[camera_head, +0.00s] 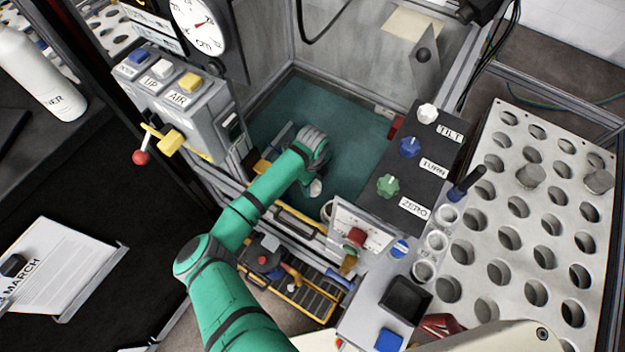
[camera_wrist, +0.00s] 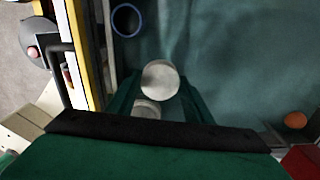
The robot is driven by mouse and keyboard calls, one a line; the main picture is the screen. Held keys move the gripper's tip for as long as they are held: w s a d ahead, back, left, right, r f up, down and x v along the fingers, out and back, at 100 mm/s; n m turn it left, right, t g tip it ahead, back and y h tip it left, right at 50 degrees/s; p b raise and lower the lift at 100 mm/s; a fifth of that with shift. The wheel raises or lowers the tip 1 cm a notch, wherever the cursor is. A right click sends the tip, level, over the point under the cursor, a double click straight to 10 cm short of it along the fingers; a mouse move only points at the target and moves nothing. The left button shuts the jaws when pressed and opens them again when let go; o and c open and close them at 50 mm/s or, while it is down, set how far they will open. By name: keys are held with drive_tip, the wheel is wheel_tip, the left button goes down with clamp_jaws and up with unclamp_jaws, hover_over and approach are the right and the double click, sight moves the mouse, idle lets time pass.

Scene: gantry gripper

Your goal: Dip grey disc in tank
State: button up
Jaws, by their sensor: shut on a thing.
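The tank (camera_head: 350,125) is the glass-walled bay at the centre of the head view, with a teal floor or liquid. My arm reaches over its front edge, and my gripper (camera_head: 314,180) is inside the bay. In the wrist view my gripper (camera_wrist: 158,92) has its green fingers shut on a pale grey disc (camera_wrist: 160,79), whose round face shows. Whether the disc touches the liquid is not clear.
A perforated white rack (camera_head: 545,225) at right carries two grey lumps or discs (camera_head: 530,176). A dark knob panel (camera_head: 415,160) borders the tank's right side, and a grey button box (camera_head: 180,95) its left. A blue ring (camera_wrist: 127,20) lies near the tank edge.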

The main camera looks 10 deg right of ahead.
wheel_tip(320, 180, down, 11)
idle(1.1)
drive_tip(key=shift+f, duration=0.1)
idle(2.3)
drive_tip(key=shift+r, duration=9.25)
